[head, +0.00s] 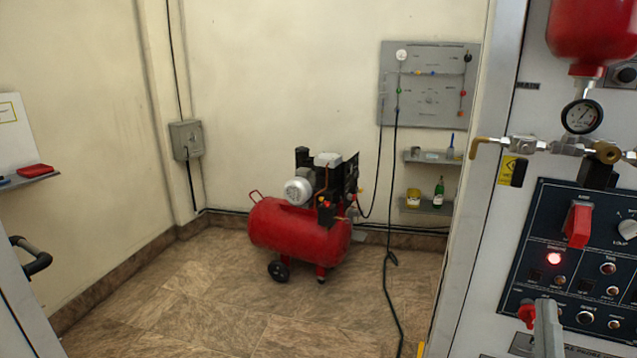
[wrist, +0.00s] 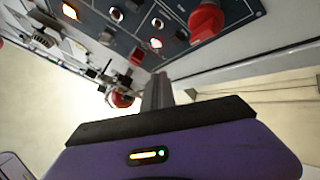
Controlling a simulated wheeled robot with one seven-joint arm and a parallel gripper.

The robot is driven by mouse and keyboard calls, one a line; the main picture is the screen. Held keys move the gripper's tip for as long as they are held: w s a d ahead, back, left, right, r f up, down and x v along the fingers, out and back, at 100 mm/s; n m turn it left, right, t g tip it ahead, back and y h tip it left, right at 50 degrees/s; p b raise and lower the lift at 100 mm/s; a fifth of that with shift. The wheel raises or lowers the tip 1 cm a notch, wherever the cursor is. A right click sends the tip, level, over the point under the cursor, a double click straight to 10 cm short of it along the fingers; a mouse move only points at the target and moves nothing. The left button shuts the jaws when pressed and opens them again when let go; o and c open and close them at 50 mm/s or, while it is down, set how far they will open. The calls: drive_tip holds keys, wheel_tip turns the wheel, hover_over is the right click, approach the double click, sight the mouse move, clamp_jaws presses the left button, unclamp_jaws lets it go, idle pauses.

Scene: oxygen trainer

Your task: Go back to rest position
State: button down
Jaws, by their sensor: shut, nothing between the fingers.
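My gripper (wrist: 157,82) shows in the wrist view, with its dark fingers together at the middle of the picture above its purple body. The fingers are shut and nothing shows between them. The dark control panel (wrist: 135,30) fills the top of the wrist view, beyond the fingertips. A red knob (wrist: 205,22) on it is to the right of the fingers, and another red part (wrist: 122,98) is to their left. In the head view I cannot tell whether the grey piece (head: 548,328) at the bottom right is part of my gripper or of the panel.
In the head view, the panel cabinet (head: 490,210) stands at the right, with a red switch handle (head: 578,225), a lit red lamp (head: 553,258) and a pressure gauge (head: 582,116). A red compressor (head: 290,232) stands by the far wall, with a hose (head: 388,285) on the floor. Open floor (head: 190,310) lies in front.

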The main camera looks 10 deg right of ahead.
drive_tip(key=s+a+f+m+g+y+p, duration=0.2)
drive_tip(key=s+a+f+g+y, duration=0.3)
drive_tip(key=s+a, duration=0.6)
drive_tip(key=s+a+f+m+g+y+p, duration=0.2)
drive_tip(key=s+a+f+m+g+y, duration=0.2)
drive_tip(key=s+a, duration=0.6)
drive_tip(key=s+f+m+y, duration=0.1)
drive_tip(key=s, duration=0.7)
drive_tip(key=shift+s+a+f+g, duration=0.15)
drive_tip(key=shift+s+a+g, duration=0.2)
drive_tip(key=shift+s+g, duration=0.05)
